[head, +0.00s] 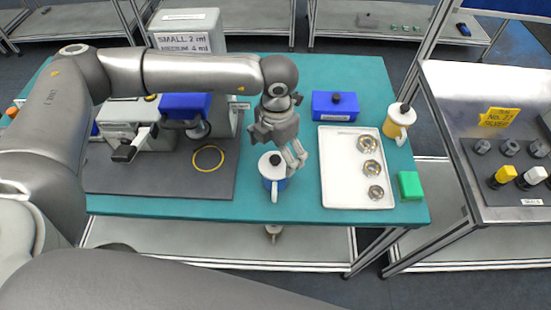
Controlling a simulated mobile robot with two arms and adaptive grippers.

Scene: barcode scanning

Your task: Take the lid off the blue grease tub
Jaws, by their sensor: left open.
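Whether a finger touches the lid, I cannot tell. Nothing shows held in it. My right gripper is not in view.
The white tray (333,200) holds several metal rings. A machine with a blue block (185,106) and a yellow ring (208,168) are at left.

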